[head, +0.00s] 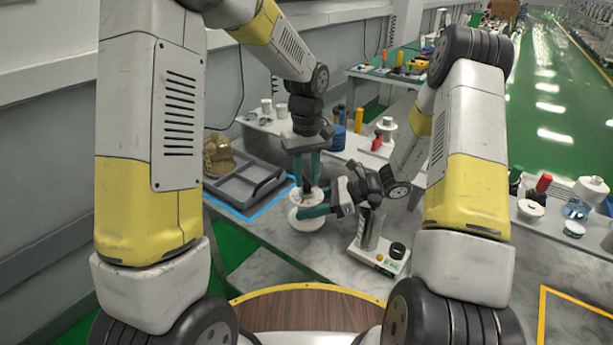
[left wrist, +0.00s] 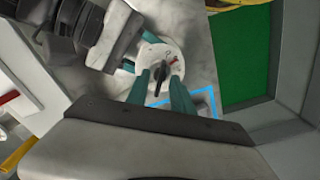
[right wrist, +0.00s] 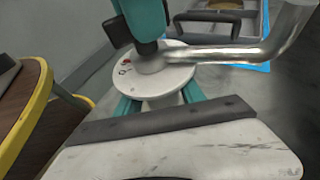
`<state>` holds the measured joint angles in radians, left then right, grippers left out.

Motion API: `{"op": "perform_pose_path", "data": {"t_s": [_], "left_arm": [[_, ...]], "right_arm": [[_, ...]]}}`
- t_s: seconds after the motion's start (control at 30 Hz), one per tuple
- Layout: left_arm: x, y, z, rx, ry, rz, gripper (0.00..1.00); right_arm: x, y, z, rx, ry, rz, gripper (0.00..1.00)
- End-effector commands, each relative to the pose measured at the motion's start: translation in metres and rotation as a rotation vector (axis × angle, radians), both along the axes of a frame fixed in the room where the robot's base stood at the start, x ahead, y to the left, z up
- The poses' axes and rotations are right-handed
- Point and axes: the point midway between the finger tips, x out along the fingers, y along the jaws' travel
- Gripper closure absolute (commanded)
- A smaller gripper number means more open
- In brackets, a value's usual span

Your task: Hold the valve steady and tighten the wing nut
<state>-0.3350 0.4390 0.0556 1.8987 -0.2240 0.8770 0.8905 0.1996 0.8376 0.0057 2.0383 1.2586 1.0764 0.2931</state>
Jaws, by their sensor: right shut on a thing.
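The valve (head: 306,222) is a white piece with a round plate and a wide base, upright on the grey table. Its plate, with red and black marks, shows in the right wrist view (right wrist: 178,80). A shiny metal bar (right wrist: 235,52) reaches out from its hub; in the left wrist view a dark narrow piece (left wrist: 160,78) crosses the plate's middle. My right gripper (head: 322,210) is shut on the valve below the plate, from the side. My left gripper (head: 307,182) points down above the plate, fingers apart on either side of the hub. Contact there is unclear.
A grey compartment tray (head: 245,185) lies inside blue tape, with an amber object (head: 218,155) behind it. A scale-like device (head: 378,258) with a metal cylinder (head: 369,228) stands to the right. A wooden round top with a yellow edge (head: 305,310) is in front.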

Motion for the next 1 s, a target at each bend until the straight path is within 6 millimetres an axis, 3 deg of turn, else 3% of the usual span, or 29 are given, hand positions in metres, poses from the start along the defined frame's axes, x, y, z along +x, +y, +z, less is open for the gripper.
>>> {"op": "perform_pose_path", "data": {"t_s": [0.3, 0.47, 1.0], "left_arm": [[-0.0003, 0.0001, -0.0032, 0.000, 0.000, 0.000, 0.72], [-0.0003, 0.0001, -0.0030, 0.000, 0.000, -0.001, 1.00], [-0.0002, -0.0001, -0.0027, 0.000, 0.000, -0.069, 1.00]], "right_arm": [[0.0001, 0.0004, 0.0006, 0.001, -0.001, 0.000, 1.00], [0.0000, 0.0005, 0.0006, 0.001, -0.001, 0.000, 1.00], [0.0001, 0.0003, 0.0004, 0.001, -0.001, 0.000, 1.00]]}}
